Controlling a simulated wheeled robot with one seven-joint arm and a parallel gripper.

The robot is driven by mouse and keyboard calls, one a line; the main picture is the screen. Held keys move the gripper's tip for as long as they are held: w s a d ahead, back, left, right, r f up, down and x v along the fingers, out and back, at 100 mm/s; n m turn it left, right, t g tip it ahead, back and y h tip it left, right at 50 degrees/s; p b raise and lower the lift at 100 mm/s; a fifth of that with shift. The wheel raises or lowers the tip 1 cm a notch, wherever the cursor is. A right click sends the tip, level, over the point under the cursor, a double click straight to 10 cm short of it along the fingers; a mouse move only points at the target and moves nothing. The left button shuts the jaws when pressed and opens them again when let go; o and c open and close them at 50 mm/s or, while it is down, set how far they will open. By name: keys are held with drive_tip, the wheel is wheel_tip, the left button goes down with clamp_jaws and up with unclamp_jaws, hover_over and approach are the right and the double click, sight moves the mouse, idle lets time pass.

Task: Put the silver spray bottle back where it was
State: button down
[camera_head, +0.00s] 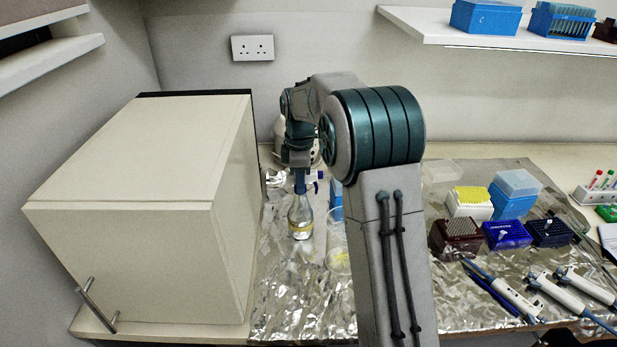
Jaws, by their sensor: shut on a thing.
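The silver spray bottle (300,219) is upright below my gripper (300,184), between the cream cabinet and my arm. It has a conical, shiny body with a yellowish band near its base and a blue spray head at the top. My gripper points down and is shut on the bottle at its head and neck. The fingertips are small in this view and partly hidden. I cannot tell whether the bottle's base touches the foil-covered bench (290,290).
A large cream cabinet (150,190) stands close on the left. A clear beaker (338,256) and a blue object (336,200) are just right of the bottle, partly behind my arm. Tip boxes (458,236) and pipettes (505,290) occupy the right. Foil in front is clear.

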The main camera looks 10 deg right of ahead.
drive_tip(key=c, duration=1.1)
unclamp_jaws()
drive_tip(key=shift+f, duration=0.1)
